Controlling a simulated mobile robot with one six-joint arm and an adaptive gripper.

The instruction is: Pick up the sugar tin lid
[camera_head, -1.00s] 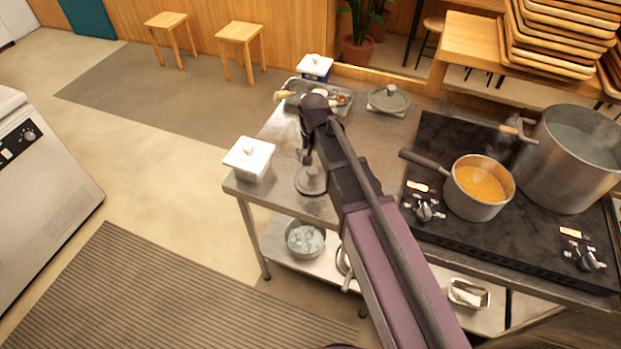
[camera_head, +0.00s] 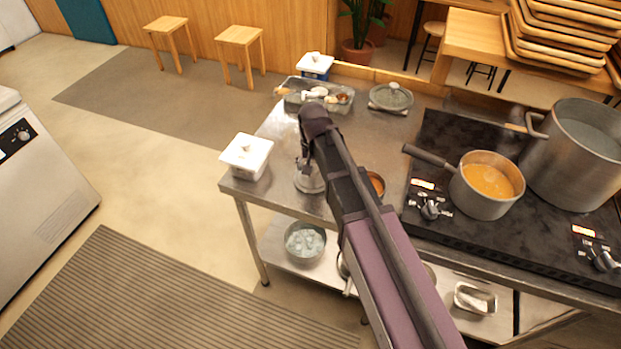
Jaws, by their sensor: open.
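A square white tin (camera_head: 246,166) with a white knobbed lid (camera_head: 247,148) stands at the left front corner of the steel table. A second tin (camera_head: 314,72), blue and white with a white lid (camera_head: 315,60), stands at the back. I cannot read which one is sugar. Both lids sit on their tins. My gripper (camera_head: 304,162) is open and empty, to the right of the front tin. It is above a round grey item (camera_head: 309,183), which it partly hides. The fingertips are small and dark, so their exact height is unclear.
A tray of toppings (camera_head: 345,97) and a round grey lid (camera_head: 390,97) are at the back of the steel table (camera_head: 270,190). An orange bowl (camera_head: 377,184) shows beside my arm. A pan of orange liquid (camera_head: 486,190) and a large pot (camera_head: 575,160) occupy the stove on the right.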

